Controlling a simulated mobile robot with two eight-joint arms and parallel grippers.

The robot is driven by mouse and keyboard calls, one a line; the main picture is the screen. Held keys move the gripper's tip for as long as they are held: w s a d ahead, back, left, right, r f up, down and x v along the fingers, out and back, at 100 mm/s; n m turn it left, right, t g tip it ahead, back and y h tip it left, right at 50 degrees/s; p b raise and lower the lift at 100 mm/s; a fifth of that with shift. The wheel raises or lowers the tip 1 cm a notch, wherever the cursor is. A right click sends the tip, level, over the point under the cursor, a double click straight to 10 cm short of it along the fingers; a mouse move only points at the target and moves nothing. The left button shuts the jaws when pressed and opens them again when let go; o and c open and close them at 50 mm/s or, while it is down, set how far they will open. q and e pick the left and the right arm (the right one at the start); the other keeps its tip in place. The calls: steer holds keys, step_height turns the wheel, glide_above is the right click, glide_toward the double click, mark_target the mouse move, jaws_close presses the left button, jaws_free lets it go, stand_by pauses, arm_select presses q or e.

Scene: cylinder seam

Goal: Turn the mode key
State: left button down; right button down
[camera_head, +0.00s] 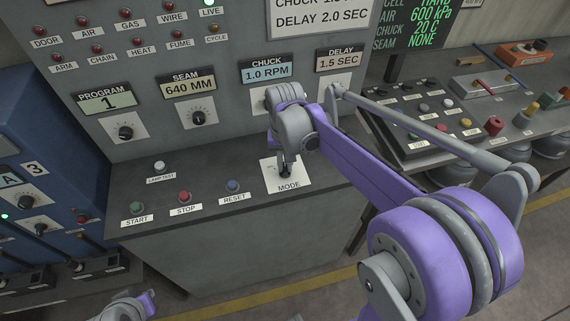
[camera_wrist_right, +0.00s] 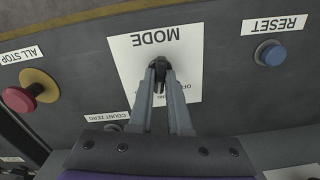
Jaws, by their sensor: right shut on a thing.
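The mode key is a small dark key on a white plate labelled MODE (camera_head: 291,186) on the console's sloping ledge. In the right wrist view the key (camera_wrist_right: 161,64) stands at the upper middle of the plate (camera_wrist_right: 188,62). My right gripper (camera_head: 285,170) reaches down onto it, and its fingertips (camera_wrist_right: 160,72) are closed on the key. The fingers hide part of the key and the plate's small position lettering, so the key's angle is hard to read. My left gripper does not show clearly; only a piece of my left arm is at the bottom left of the head view.
START (camera_head: 137,207), STOP (camera_head: 184,196) and RESET (camera_head: 232,186) buttons line the ledge left of the plate. A red ALL STOP button (camera_wrist_right: 20,99) on a yellow base is beside it in the wrist view. Dials and displays fill the panel above. A grey button table (camera_head: 450,115) stands right.

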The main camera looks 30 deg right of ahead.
mark_target(285, 168)
steer(key=shift+n, duration=1.2)
steer(key=c, duration=0.9)
jaws_free()
steer(key=shift+o, duration=0.2)
step_height(285, 168, up, 11)
steer(key=shift+s+f, duration=0.1)
steer(key=s+a+f+n+t, duration=0.1)
steer(key=s+a+f+t, duration=0.1)
steer(key=s+f, duration=0.4)
steer(key=s+a+f+n+t, duration=0.2)
steer(key=s+a+f, duration=0.3)
steer(key=s, duration=0.3)
steer(key=shift+s+f+t, duration=0.35)
steer(key=shift+f+t, duration=0.25)
steer(key=shift+t, duration=0.2)
